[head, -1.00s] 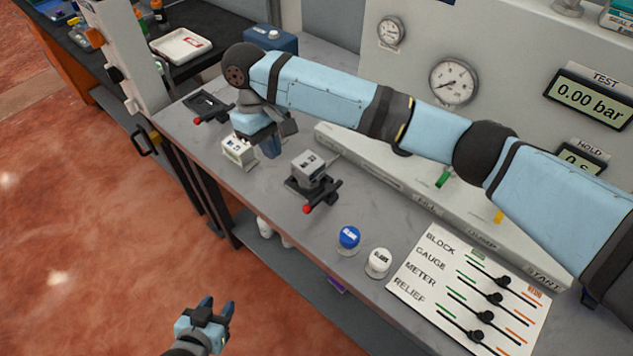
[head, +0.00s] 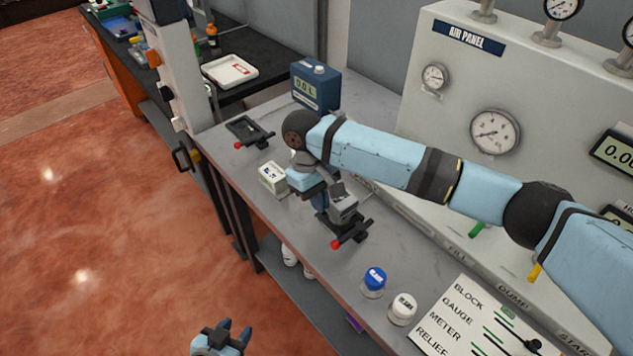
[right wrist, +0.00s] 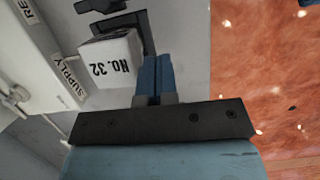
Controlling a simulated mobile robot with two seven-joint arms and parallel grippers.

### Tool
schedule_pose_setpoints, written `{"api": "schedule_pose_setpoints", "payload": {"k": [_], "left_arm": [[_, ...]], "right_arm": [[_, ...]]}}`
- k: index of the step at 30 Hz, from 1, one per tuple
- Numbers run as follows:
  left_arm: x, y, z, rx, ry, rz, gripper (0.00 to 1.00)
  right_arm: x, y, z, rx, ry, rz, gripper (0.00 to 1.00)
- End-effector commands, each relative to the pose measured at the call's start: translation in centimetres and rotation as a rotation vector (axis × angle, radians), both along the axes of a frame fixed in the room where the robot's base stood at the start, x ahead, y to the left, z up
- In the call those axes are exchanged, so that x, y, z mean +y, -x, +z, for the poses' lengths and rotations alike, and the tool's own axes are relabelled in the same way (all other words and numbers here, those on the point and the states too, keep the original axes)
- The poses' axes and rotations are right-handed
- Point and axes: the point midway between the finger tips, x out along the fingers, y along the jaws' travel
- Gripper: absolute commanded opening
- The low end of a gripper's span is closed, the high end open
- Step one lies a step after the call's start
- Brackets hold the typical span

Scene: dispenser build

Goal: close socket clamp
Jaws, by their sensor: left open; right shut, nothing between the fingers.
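A black socket clamp (head: 352,232) with a red-knobbed lever (head: 335,244) stands on the bench. The lever lies across its near side, with the knob toward the bench's front edge. A grey block (head: 343,205) sits in it; in the right wrist view the block (right wrist: 113,62) reads "NO. 32". My right gripper (head: 319,203) is shut and empty, pointing down close beside the block. Its blue fingers (right wrist: 155,75) show beside the block in the wrist view; I cannot tell whether they touch. My left gripper (head: 234,328) is open, low over the floor.
A white block (head: 272,178) and an empty black socket (head: 250,131) with a red knob lie further left. A blue-capped jar (head: 374,280), a white-capped jar (head: 402,309) and a label board (head: 470,320) lie nearer. The air panel (head: 450,100) bounds the bench behind.

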Motion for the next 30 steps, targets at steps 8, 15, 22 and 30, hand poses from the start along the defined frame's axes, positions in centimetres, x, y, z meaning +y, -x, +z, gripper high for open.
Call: {"api": "schedule_pose_setpoints", "payload": {"k": [8,15,22,30], "left_arm": [[0.1,-0.1,1.1,-0.001,-0.001,0.0,0.43],[0.1,-0.1,1.5,-0.004,0.0,0.0,0.43],[0.1,-0.1,1.5,-0.004,0.0,0.0,0.43],[0.0,-0.2,1.7,-0.004,0.0,0.0,0.43]], "right_arm": [[-2.2,2.2,-3.0,0.0,0.001,0.002,0.0],[-3.3,3.5,-3.5,0.0,0.0,0.001,0.0],[-3.3,3.5,-3.6,0.001,0.001,0.0,0.0],[-3.6,3.3,-3.5,0.0,0.002,0.006,0.0]]}}
